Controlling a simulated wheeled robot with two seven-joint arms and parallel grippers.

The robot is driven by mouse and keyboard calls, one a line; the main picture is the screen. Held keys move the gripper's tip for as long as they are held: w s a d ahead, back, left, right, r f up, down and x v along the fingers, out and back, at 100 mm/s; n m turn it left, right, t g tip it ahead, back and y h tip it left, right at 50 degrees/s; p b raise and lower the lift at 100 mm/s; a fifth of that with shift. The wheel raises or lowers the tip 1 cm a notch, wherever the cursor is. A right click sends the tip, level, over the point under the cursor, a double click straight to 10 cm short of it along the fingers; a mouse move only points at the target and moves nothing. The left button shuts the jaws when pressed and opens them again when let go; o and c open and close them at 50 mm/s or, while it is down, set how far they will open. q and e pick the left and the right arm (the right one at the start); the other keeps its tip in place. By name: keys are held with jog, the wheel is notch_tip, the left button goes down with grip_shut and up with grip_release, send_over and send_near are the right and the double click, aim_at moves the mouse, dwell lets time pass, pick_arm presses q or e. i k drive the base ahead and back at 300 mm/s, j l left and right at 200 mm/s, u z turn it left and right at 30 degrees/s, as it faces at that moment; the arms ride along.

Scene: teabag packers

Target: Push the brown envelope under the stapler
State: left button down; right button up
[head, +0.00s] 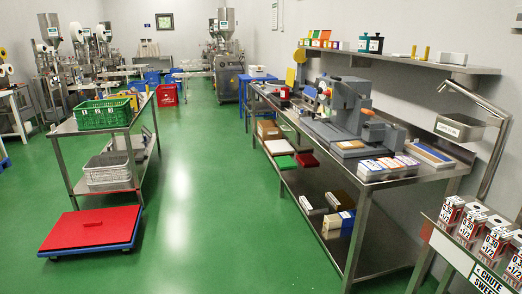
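A large grey machine with orange-red parts (348,105), perhaps the stapler, stands on the long steel bench (385,184) at the right. A small flat brown piece (349,145) lies at the machine's near end, close to the bench's front edge. It may be the brown envelope, but it is too small to be sure. I cannot tell whether any of it is under the machine. Neither of my grippers is in view.
Several small boxes (386,167) sit near the brown piece. A wall shelf (400,62) hangs above the bench. A steel cart (62,128) with a green crate (102,113) stands left; a red-topped platform (92,229) is on the floor. The green floor between (210,200) is clear.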

aim_at(348, 145)
jog(key=i+z, duration=0.2)
jog(key=i, duration=0.3)
jog(key=i+j+z, duration=0.2)
jog(key=i, duration=0.25)
jog(key=i+j+z, duration=0.15)
jog(key=i, duration=0.3)
jog(key=i+j+z, duration=0.3)
jog(key=i+z, duration=0.2)
jog(key=i+j+z, duration=0.35)
jog(key=j+z, duration=0.15)
jog(key=i+j+z, duration=0.3)
jog(key=j+z, duration=0.2)
jog(key=j, duration=0.15)
